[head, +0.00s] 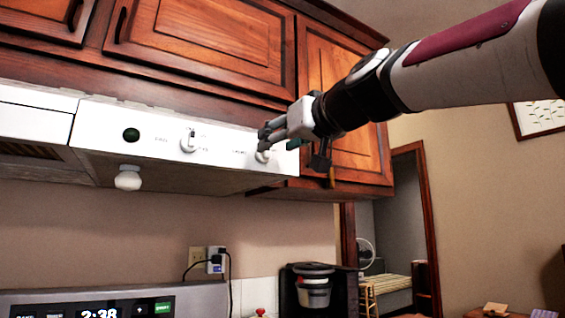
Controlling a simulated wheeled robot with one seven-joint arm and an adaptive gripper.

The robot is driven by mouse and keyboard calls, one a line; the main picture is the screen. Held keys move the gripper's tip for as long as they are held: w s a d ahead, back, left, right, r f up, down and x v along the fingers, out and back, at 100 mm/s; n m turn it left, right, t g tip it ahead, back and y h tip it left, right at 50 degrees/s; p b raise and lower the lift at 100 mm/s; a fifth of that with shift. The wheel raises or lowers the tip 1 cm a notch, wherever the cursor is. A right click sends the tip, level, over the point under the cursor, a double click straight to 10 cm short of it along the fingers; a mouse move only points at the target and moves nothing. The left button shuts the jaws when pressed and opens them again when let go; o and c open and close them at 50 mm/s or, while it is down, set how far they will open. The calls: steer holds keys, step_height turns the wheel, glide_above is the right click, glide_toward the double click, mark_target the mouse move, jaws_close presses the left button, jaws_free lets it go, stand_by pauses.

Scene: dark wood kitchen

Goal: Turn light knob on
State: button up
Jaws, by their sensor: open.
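A white range hood panel (110,146) runs under the wooden cabinets. A white knob (188,141) sits near its middle with small printing beside it. A second knob (262,156) sits near the panel's right end, next to lettering too small to read surely. My gripper (264,143) reaches in from the right and is open, its fingers at this right knob. The fingers partly hide the knob, and I cannot tell whether they touch it. A round white bulb (128,178) hangs below the hood; I cannot tell whether it is lit.
Wooden cabinets (205,38) stand right above the hood, and one (345,125) is close behind my gripper. A stove panel with a clock (95,303) and a coffee maker (315,287) are below. The space beneath the hood is clear.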

mark_target(265, 154)
steer(key=shift+p+x, duration=0.35)
steer(key=shift+x, duration=1.65)
steer(key=shift+a, duration=0.1)
steer(key=shift+c, duration=0.4)
jaws_close()
